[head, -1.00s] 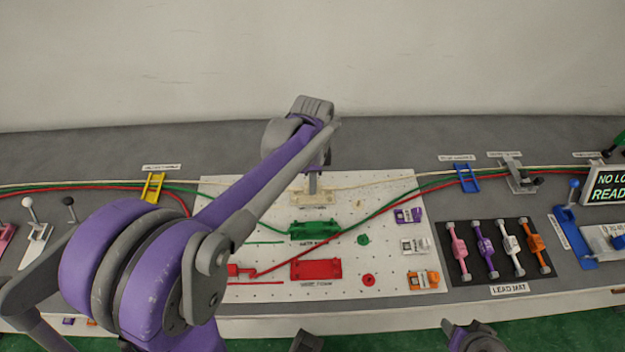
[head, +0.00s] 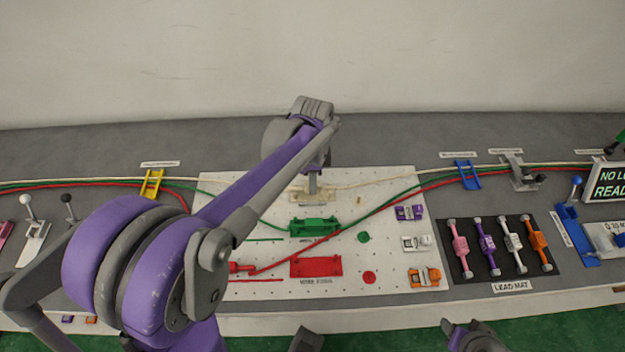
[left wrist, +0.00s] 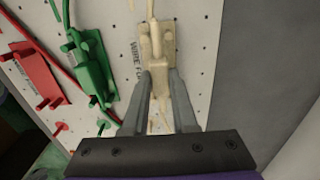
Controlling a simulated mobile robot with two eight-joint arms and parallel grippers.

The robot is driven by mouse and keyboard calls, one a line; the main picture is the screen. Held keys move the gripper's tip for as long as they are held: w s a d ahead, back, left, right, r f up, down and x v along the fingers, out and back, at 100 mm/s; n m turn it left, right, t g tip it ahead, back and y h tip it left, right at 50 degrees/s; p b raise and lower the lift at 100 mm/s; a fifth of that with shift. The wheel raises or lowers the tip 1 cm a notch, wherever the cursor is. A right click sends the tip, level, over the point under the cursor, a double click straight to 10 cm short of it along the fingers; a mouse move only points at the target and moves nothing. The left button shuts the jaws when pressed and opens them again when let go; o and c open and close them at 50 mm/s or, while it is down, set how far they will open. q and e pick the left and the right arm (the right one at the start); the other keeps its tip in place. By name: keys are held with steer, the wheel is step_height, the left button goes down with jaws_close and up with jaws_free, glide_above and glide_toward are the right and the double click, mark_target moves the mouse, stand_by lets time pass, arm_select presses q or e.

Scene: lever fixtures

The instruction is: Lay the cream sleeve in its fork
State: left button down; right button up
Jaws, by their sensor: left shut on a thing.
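The cream sleeve (left wrist: 160,79) is between the fingertips of my left gripper (left wrist: 162,76), which is shut on it. The cream fork (left wrist: 170,32) is a pale plate on the white pegboard, right at the sleeve in the left wrist view. The sleeve overlaps the fork's lower part there; I cannot tell whether it is seated or just above. In the head view my left gripper (head: 313,190) points down over the cream fork (head: 298,196), and the fingers and arm hide the sleeve.
The green sleeve and fork (head: 314,226) and the red fork (head: 316,267) are nearer on the pegboard (head: 375,200). Green and red wires cross it. Purple, white and orange clips (head: 424,277) line its right side. The lead mat (head: 512,271) lies further right.

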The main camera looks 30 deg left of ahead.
arm_select(q)
steer(key=shift+f, duration=0.2)
steer(key=shift+f+b, duration=0.4)
steer(key=shift+c, duration=0.7)
jaws_free()
steer(key=shift+r, duration=0.1)
steer(key=shift+r+p, duration=2.5)
steer(key=shift+r, duration=0.95)
